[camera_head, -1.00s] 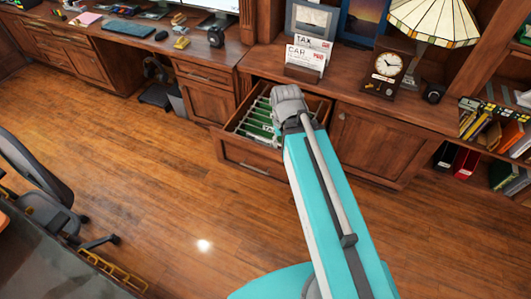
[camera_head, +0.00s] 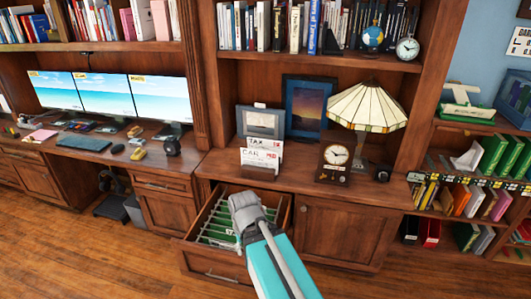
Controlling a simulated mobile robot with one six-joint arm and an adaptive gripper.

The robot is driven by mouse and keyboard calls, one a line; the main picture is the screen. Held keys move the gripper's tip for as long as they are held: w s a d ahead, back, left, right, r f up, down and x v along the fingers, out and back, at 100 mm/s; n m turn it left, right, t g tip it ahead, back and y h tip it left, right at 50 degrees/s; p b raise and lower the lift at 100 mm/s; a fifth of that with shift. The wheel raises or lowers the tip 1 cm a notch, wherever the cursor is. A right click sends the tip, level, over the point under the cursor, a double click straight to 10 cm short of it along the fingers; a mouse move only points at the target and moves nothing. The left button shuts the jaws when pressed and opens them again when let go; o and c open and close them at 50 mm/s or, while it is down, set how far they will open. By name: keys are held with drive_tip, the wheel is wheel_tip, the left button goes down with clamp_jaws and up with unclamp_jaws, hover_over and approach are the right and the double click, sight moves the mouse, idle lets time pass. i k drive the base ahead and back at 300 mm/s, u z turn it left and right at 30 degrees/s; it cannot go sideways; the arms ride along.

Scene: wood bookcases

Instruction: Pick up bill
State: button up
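Papers marked TAX (camera_head: 263,145) and CAR (camera_head: 259,161) stand upright in a small holder on the wooden counter, left of the clock. Which of them is the bill, I cannot tell. My turquoise arm reaches up from the bottom, and its grey end part covers some of the open drawer (camera_head: 215,270). The papers stand behind and above this end part in the picture. No fingers of my gripper can be made out, so I cannot see whether it holds anything.
The pulled-out drawer holds green hanging files (camera_head: 216,226) and juts out below the counter. A stained-glass lamp (camera_head: 366,106), a wooden clock (camera_head: 334,160) and picture frames (camera_head: 304,106) crowd the counter. A desk with monitors (camera_head: 106,98) stands left. Floor at the lower left is clear.

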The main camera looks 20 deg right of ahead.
sight(253, 144)
drive_tip(key=z, duration=0.05)
drive_tip(key=k, duration=1.35)
drive_tip(key=z, duration=0.45)
drive_tip(key=i, duration=0.9)
drive_tip(key=z, duration=0.65)
drive_tip(key=i, duration=1.5)
drive_tip(key=u, duration=0.65)
drive_tip(key=i, duration=0.6)
drive_tip(key=u, duration=0.45)
